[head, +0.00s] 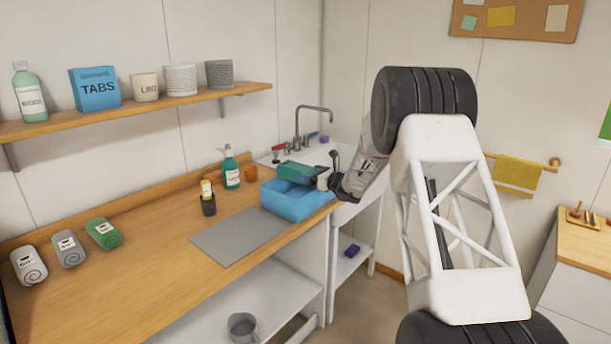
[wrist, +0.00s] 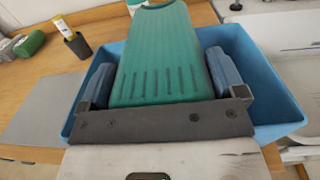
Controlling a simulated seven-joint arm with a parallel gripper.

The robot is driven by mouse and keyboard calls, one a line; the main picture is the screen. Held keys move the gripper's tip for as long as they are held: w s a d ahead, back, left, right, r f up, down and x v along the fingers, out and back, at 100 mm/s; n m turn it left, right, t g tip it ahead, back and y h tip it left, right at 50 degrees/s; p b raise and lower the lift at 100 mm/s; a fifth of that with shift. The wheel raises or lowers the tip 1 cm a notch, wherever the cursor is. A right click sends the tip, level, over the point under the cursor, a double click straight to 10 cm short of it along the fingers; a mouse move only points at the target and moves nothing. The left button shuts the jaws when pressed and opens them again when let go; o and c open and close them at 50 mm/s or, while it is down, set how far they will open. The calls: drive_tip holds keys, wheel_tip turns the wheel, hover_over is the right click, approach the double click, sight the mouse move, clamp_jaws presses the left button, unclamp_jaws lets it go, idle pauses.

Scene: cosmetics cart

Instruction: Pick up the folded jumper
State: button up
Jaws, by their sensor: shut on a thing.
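The green folded jumper (head: 302,171) shows at the blue bin (head: 290,208) on the wooden counter, level with or a little above its rim. In the wrist view the jumper (wrist: 160,45) is a flat green piece with a ribbed near end, reaching away over the bin (wrist: 268,88). My gripper (wrist: 162,82) is shut on it, one finger at each side. In the head view my gripper (head: 325,180) comes in from the right, and its fingers are partly hidden. I cannot tell whether the jumper touches the bin.
A grey mat (head: 240,234) lies left of the bin. A green pump bottle (head: 231,168), an orange pot (head: 251,174) and a dark cup (head: 208,204) stand behind. Several rolled towels (head: 103,232) lie at far left. The sink (head: 345,165) is beyond the bin.

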drive_tip(key=shift+r, duration=0.1)
drive_tip(key=shift+r, duration=0.75)
wheel_tip(320, 180, up, 2)
drive_tip(key=shift+r, duration=0.1)
drive_tip(key=s+r, duration=0.1)
drive_tip(key=s, duration=1.5)
drive_tip(key=shift+d, duration=0.4)
drive_tip(key=shift+w+r, duration=0.1)
drive_tip(key=shift+w+d+r+n+g+y, duration=0.25)
drive_tip(key=shift+w+n+g+y, duration=0.5)
drive_tip(key=shift+n+g, duration=1.1)
drive_tip(key=shift+w+d+r+n+g+y, duration=0.15)
drive_tip(key=shift+w+r+n+g+y, duration=0.45)
drive_tip(key=shift+g, duration=1.8)
drive_tip(key=shift+w+d+r+n+g+y, duration=0.15)
drive_tip(key=shift+w+n+g+y, duration=0.75)
drive_tip(key=shift+n+g, duration=1.2)
